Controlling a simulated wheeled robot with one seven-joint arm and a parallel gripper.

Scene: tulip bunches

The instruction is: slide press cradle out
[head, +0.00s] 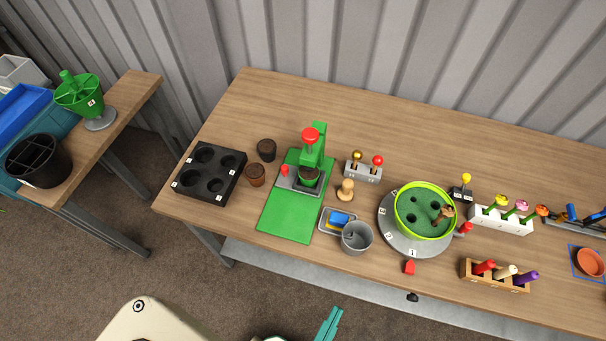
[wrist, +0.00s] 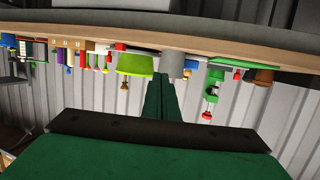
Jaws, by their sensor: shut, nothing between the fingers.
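The green press (head: 320,145) with a red top knob stands on the table, left of its middle. Its grey cradle (head: 289,184) with a red knob (head: 284,170) sits at the foot of the press, and a dark pot (head: 309,176) stands in it under the press head. A flat green base (head: 285,222) reaches from there toward the front edge. My gripper (head: 334,312) is shut and empty, in front of the table and apart from the press. In the wrist view my gripper (wrist: 161,78) also shows shut, and the press (wrist: 213,80) appears upside down.
A black tray with holes (head: 209,171) and two brown pots (head: 255,174) are left of the press. A wooden tamper (head: 346,189), grey bin (head: 357,238) and small tray (head: 331,219) are right of it. The green base is bare in front of the cradle.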

